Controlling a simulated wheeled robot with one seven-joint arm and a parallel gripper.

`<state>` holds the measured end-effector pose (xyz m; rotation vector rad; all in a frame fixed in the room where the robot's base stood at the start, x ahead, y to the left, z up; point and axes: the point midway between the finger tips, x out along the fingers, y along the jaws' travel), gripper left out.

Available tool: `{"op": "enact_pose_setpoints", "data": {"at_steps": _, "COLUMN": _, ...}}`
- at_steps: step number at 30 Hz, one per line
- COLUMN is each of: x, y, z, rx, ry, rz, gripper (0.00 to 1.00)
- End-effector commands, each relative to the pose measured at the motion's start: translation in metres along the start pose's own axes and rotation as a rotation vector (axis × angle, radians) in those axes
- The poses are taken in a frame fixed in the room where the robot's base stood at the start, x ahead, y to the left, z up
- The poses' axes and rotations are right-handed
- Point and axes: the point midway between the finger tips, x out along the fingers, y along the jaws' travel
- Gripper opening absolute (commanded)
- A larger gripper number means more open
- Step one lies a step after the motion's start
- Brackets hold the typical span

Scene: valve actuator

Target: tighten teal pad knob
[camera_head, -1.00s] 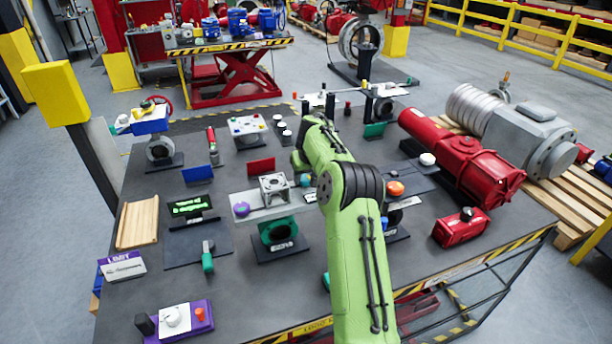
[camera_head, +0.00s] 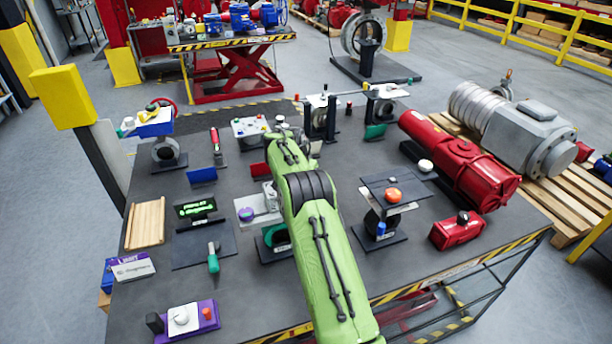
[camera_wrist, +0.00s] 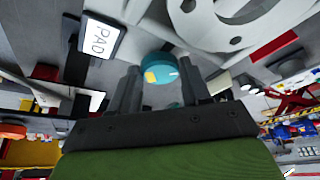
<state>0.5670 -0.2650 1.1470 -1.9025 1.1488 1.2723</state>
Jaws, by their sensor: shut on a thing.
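The teal pad knob (camera_wrist: 161,67) is round, with a yellow patch and a white mark on its face. It shows in the wrist view between the two dark fingers of my gripper (camera_wrist: 160,78), which is shut on its sides. A white label reading PAD (camera_wrist: 101,38) sits to the upper left of the knob. In the head view, my green arm hides both the knob and my gripper. The light plate (camera_head: 263,219) with a purple knob (camera_head: 246,214) shows just left of my arm there.
Right of my arm stands a dark stand with an orange knob (camera_head: 393,195).

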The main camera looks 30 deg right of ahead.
Motion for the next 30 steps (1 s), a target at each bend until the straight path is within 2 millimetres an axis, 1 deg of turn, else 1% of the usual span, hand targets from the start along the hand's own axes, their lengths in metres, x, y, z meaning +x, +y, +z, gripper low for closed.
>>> {"op": "enact_pose_setpoints", "data": {"at_steps": 1, "x": -0.0021, "y": -0.001, "z": -0.0007, "rx": 0.032, "ry": 0.001, "rz": 0.016, "gripper": 0.16}}
{"op": "enact_pose_setpoints", "data": {"at_steps": 9, "x": -0.0003, "y": -0.0025, "z": -0.0006, "rx": 0.205, "ry": 0.002, "rz": 0.086, "gripper": 0.16}}
{"op": "enact_pose_setpoints", "data": {"at_steps": 15, "x": -0.0001, "y": -0.0035, "z": -0.0009, "rx": 0.284, "ry": 0.003, "rz": 0.116, "gripper": 0.16}}
{"op": "enact_pose_setpoints", "data": {"at_steps": 23, "x": -0.0001, "y": -0.0039, "z": -0.0009, "rx": 0.325, "ry": 0.001, "rz": 0.131, "gripper": 0.16}}
{"op": "enact_pose_setpoints", "data": {"at_steps": 30, "x": 0.0, "y": -0.0037, "z": -0.0009, "rx": 0.328, "ry": 0.0, "rz": 0.133, "gripper": 0.16}}
